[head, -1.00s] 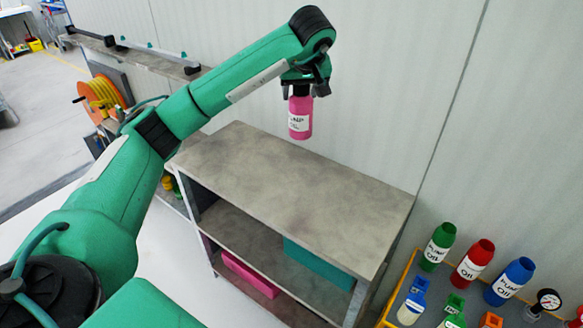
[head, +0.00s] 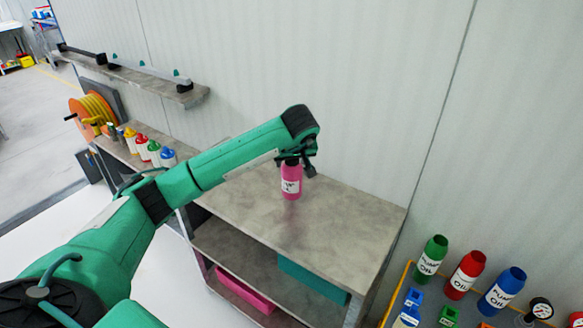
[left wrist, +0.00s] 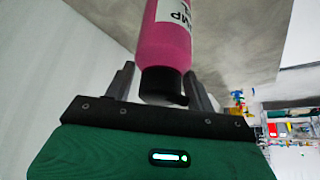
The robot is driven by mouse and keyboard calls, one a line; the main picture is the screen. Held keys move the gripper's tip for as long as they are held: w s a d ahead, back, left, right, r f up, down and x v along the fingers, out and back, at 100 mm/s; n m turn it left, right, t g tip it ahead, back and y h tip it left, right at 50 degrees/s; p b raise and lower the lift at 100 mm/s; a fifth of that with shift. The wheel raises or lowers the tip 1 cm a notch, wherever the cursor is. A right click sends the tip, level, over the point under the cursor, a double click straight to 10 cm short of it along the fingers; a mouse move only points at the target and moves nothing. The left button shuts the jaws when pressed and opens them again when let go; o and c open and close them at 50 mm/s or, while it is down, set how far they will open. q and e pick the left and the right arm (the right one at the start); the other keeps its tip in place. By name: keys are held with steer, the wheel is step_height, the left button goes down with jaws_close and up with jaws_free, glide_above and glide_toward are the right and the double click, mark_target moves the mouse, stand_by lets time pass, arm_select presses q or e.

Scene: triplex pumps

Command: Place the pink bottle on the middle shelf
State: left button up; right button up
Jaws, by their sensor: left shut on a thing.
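The pink bottle (head: 291,181), with a white label and black cap, hangs upright under my left gripper (head: 292,161) in the head view. My left gripper is shut on the bottle's cap end. The left wrist view shows the bottle (left wrist: 172,40) with its black cap between the two fingers (left wrist: 162,88). The bottle is over the top board of a grey shelf unit (head: 340,205); I cannot tell whether its base touches it. The middle shelf (head: 225,240) lies below that board. My right gripper is not in view.
A teal box (head: 312,278) stands on the middle shelf's right part; its left part looks clear. A pink box (head: 245,291) is on the bottom level. Oil bottles (head: 466,273) stand in a yellow-framed area at right. A wall shelf (head: 135,78) is at back left.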

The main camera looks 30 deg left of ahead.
arm_select(q)
step_height(320, 180, down, 2)
steer(key=shift+f, duration=0.5)
steer(key=o, duration=1.2)
steer(key=shift+f, duration=0.1)
steer(key=o, duration=0.3)
steer(key=shift+o, duration=0.2)
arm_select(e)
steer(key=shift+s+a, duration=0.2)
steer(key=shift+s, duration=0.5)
